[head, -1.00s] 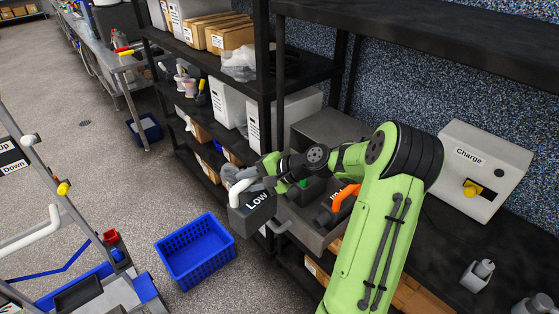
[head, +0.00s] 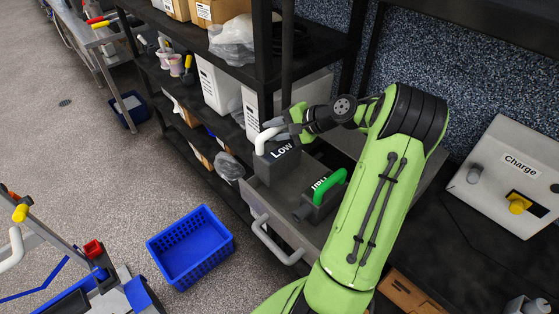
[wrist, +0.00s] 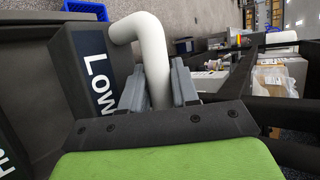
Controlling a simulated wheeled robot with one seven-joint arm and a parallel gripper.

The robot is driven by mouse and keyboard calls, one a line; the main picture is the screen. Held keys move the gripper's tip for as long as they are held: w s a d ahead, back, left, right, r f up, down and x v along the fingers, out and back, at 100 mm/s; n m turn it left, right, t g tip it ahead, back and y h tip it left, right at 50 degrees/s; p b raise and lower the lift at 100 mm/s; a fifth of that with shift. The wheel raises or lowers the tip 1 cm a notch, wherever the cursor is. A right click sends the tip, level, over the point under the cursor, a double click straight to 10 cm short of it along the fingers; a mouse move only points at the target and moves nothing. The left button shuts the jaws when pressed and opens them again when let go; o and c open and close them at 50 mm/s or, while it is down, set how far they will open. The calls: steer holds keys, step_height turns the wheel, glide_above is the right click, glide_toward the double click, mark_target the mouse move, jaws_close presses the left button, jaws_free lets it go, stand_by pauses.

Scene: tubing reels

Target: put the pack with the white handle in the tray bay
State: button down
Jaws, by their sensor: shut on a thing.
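The dark grey pack marked "Low" (head: 276,165) has a white handle (head: 265,136). My gripper (head: 284,126) is shut on that handle, and the wrist view shows the white handle (wrist: 152,62) between the grey fingers (wrist: 158,88). The pack is upright at the left end of a grey pull-out tray (head: 277,213). I cannot tell whether its base touches the tray floor. A pack with a green handle (head: 322,197) sits in the tray to its right. My arm hides the right part of the tray.
A blue basket (head: 190,250) stands on the floor left of the tray. A black shelf rack with white bins (head: 222,90) rises behind. A "Charge" box (head: 508,178) stands on the right bench. A cart with yellow and red parts (head: 90,275) is at lower left.

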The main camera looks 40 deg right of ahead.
mark_target(274, 143)
step_height(274, 143, down, 4)
steer(key=shift+s+a+f, duration=0.15)
steer(key=shift+f, duration=0.05)
steer(key=shift+f+b, duration=0.35)
steer(key=shift+f, duration=1.65)
steer(key=c, duration=1.3)
jaws_free()
steer(key=shift+f, duration=0.25)
steer(key=o, duration=0.5)
steer(key=shift+c, duration=0.2)
